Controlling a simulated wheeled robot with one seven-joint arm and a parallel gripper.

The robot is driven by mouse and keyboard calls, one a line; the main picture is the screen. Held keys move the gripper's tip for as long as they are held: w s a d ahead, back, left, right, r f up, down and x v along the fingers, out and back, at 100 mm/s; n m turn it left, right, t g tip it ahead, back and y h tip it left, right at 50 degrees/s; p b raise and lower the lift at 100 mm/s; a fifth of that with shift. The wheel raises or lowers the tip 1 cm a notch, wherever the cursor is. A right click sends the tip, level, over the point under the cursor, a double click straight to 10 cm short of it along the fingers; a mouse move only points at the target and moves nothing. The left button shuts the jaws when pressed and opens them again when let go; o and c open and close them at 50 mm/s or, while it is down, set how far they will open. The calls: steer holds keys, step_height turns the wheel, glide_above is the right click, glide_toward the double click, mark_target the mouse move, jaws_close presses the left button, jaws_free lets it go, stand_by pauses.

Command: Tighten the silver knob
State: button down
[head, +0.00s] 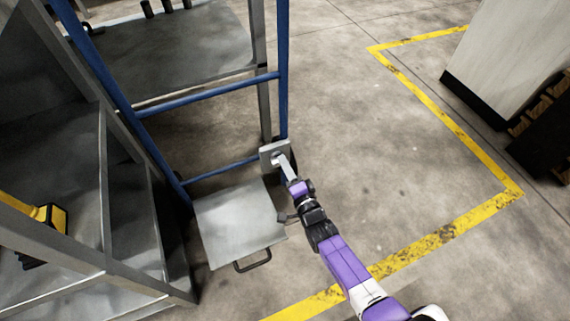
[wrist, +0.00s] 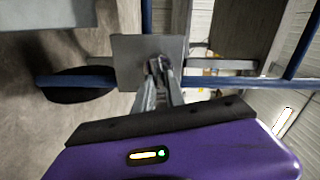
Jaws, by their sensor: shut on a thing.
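A small square grey metal plate (head: 267,151) is fixed at the lower right post of the blue frame. It also shows in the wrist view (wrist: 130,52). The silver knob (wrist: 157,64) is at the front of this plate, small and largely hidden between my fingertips. My gripper (head: 280,161) reaches to the plate from the lower right, with its purple wrist behind it. In the wrist view, my gripper (wrist: 162,72) has its two long fingers converging and shut on the knob. The knob's exact shape and turn cannot be told.
A flat grey platform with a black handle (head: 238,220) lies just left of my arm. Blue frame rails (head: 210,94) and grey shelving (head: 60,190) stand to the left. The concrete floor to the right is open, marked by yellow lines (head: 440,110). A pale cabinet (head: 510,60) stands far right.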

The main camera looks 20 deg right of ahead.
steer(key=shift+f+m, duration=0.15)
steer(key=shift+m, duration=1.15)
steer(key=shift+d, duration=0.1)
steer(key=c, duration=1.4)
jaws_free()
steer(key=s+p, duration=0.3)
steer(key=s, duration=0.4)
steer(key=shift+s, duration=0.4)
